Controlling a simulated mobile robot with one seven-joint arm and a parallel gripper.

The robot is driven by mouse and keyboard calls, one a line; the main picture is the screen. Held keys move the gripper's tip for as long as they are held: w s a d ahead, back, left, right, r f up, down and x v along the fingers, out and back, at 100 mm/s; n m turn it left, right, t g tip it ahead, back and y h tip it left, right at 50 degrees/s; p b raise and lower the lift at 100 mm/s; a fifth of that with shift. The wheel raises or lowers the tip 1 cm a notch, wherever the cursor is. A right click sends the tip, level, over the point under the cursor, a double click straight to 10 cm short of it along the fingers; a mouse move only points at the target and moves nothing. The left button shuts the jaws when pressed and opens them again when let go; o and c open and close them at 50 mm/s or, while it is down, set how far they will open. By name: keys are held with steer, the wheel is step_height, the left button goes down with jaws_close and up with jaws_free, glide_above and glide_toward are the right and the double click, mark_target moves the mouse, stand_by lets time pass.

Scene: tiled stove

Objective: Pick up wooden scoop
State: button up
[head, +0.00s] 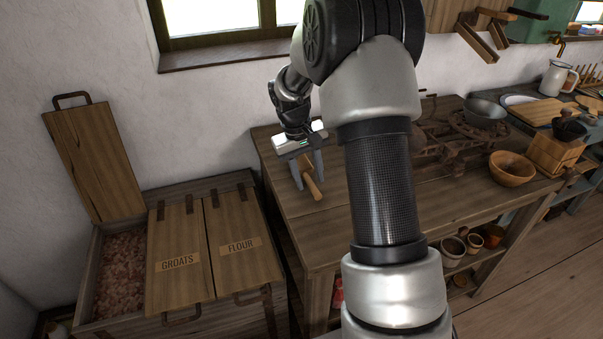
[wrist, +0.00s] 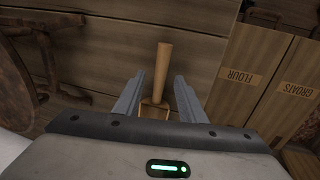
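The wooden scoop (wrist: 162,72) lies on the wooden table, its light round handle pointing away from my gripper in the wrist view. The handle (head: 313,187) also shows in the head view, near the table's left end. My gripper (wrist: 159,77) is above the scoop, its two grey fingers spread apart on either side of it. In the head view my gripper (head: 309,174) points down over the scoop. The scoop's bowl end is partly hidden by the gripper body in the wrist view. I cannot tell whether the fingers touch it.
A chest with groats (head: 178,262) and flour (head: 240,246) lids stands left of the table (head: 300,235); one other lid (head: 95,160) is raised. A wooden bowl (head: 512,170), a metal pan (head: 484,113) and a dark iron rack (head: 455,130) stand to the right.

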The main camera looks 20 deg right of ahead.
steer(key=shift+d+f, duration=0.1)
steer(key=shift+f, duration=0.65)
steer(key=shift+c, duration=0.3)
jaws_close()
steer(key=shift+r, duration=0.1)
step_height(320, 180, up, 10)
steer(key=p, duration=0.2)
